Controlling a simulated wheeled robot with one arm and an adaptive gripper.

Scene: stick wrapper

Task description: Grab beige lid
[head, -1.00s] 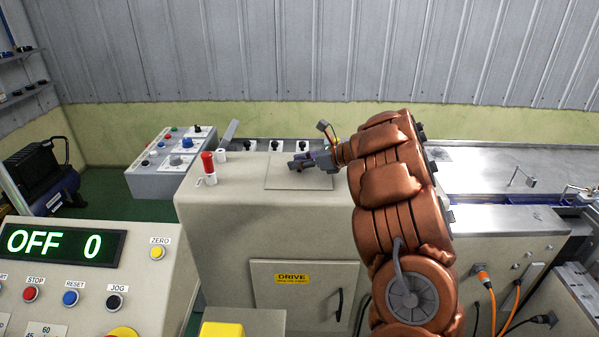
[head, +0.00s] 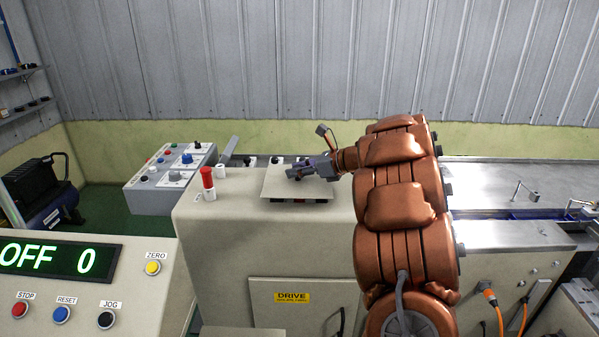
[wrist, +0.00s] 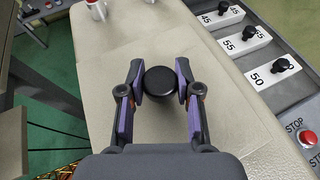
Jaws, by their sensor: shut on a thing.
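The beige lid (head: 276,187) is a thin square plate at the top of the beige machine cabinet. In the head view it appears raised, with a dark gap under its front edge. My gripper (head: 298,172) is over the lid's middle. In the wrist view my gripper (wrist: 160,82) has its two purple-sided fingers shut on the lid's round black knob (wrist: 160,80), one finger on each side. The beige surface around the knob (wrist: 160,45) fills the middle of that view. The opening under the lid is mostly hidden.
A red-topped post (head: 207,180) stands left of the lid on the cabinet (head: 230,240). A grey control box (head: 170,180) is further left. Labelled black knobs (wrist: 250,40) line the right in the wrist view. A metal table (head: 500,180) extends right.

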